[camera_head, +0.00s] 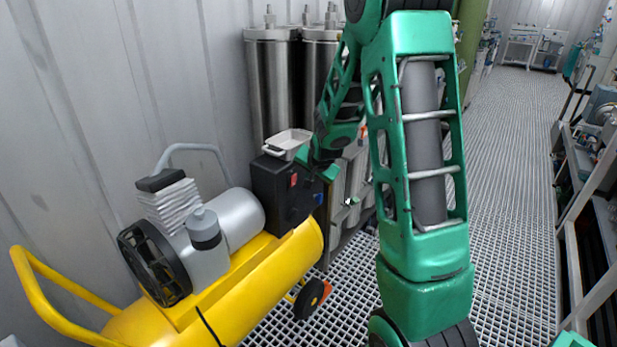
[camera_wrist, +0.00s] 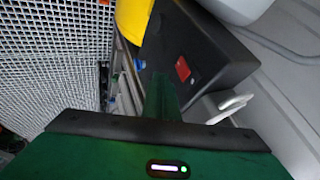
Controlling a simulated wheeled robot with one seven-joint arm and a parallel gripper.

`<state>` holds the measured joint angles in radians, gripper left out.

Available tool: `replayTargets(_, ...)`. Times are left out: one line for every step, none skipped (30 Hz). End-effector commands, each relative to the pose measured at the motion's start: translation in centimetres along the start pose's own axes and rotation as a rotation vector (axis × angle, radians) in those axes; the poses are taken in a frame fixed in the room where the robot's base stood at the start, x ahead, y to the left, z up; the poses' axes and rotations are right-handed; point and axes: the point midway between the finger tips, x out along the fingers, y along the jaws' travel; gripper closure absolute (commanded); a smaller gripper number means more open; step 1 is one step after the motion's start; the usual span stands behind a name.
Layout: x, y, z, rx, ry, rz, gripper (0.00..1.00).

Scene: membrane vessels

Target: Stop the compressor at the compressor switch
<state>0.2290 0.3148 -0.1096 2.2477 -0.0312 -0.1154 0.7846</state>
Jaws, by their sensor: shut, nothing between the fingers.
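The yellow compressor (camera_head: 265,285) stands along the left wall in the head view, with a grey motor and a black fan on top. A black switch box (camera_head: 268,185) sits at its far end and carries a red switch (camera_head: 293,180). The box (camera_wrist: 205,45) and the red switch (camera_wrist: 182,68) also show in the wrist view. My gripper (camera_wrist: 162,98) is shut and empty. Its fingers point toward the face of the box, just below the red switch in the wrist view. I cannot tell whether they touch it.
A white tray (camera_head: 288,142) lies on or behind the box top. Tall steel membrane vessels (camera_head: 272,85) stand behind it. The grated floor (camera_head: 500,190) on the right is clear, bordered by a rack (camera_head: 592,190).

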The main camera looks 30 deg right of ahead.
Motion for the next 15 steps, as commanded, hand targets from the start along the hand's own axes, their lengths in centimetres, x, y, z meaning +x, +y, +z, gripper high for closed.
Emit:
replayTargets(0.9,0.1,0.0,0.0,-0.001,0.002,1.0)
replayTargets(1.4,0.1,0.0,0.0,-0.001,0.001,1.0)
replayTargets(2.0,0.1,0.0,0.0,-0.001,0.002,1.0)
replayTargets(2.5,0.1,0.1,0.0,-0.001,0.002,1.0)
replayTargets(3.0,0.1,0.1,0.0,-0.002,0.003,1.0)
replayTargets(3.5,0.1,0.0,0.0,-0.001,0.002,1.0)
replayTargets(4.0,0.1,0.0,0.0,-0.001,0.002,1.0)
replayTargets(4.2,-0.3,0.0,-0.002,0.0,-0.001,1.0)
replayTargets(4.3,-1.1,-0.1,-0.003,0.0,-0.003,1.0)
replayTargets(4.5,-1.5,-0.1,-0.003,0.001,-0.003,1.0)
replayTargets(4.6,-1.9,-0.1,-0.003,0.001,-0.002,1.0)
replayTargets(4.8,-2.3,-0.2,-0.003,0.001,-0.002,1.0)
replayTargets(4.9,-2.6,-0.2,-0.002,0.001,-0.002,1.0)
replayTargets(5.0,-2.8,-0.2,-0.002,0.001,-0.001,1.0)
replayTargets(5.1,-3.0,-0.2,-0.001,0.0,0.0,1.0)
